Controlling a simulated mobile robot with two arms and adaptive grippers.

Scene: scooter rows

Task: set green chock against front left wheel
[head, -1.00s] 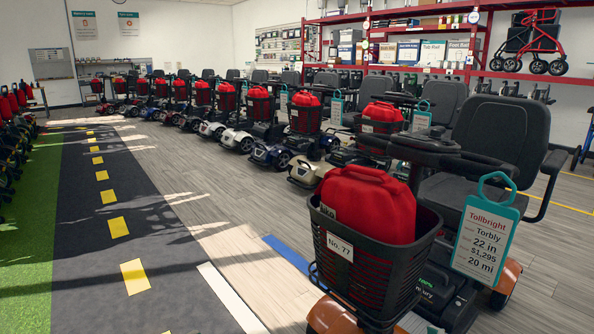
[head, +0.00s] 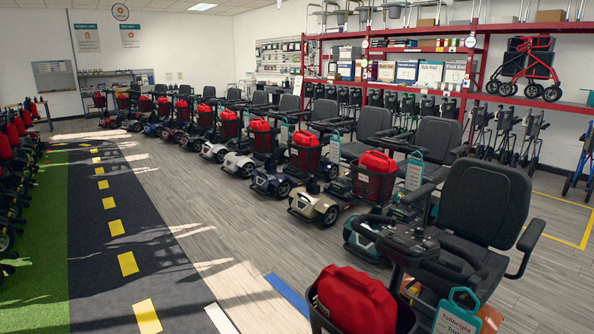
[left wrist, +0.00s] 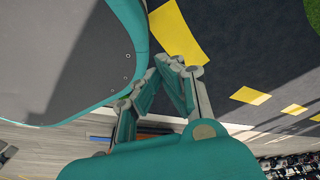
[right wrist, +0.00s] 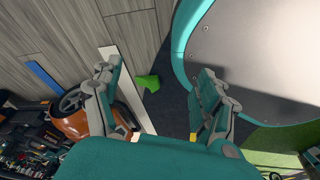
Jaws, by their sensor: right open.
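The green chock (right wrist: 147,82) lies on the dark floor strip in the right wrist view, beside a white line. My right gripper (right wrist: 158,72) is open and empty, and the chock shows between its fingers, apart from them on the floor below. An orange scooter fender (right wrist: 88,122) with a dark wheel (right wrist: 69,101) shows left of the chock, with a gap between. I cannot tell which wheel this is. My left gripper (left wrist: 164,70) has its fingertips together with nothing visible in it. In the head view the nearest scooter (head: 485,205) stands at lower right; its front wheels are below the picture.
The nearest scooter carries a red bag (head: 352,300) in its basket and a teal price tag (head: 458,312). A row of scooters (head: 265,150) runs back to the left. The dark lane (head: 125,215) with yellow dashes is clear at left. Red shelving (head: 470,80) stands behind.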

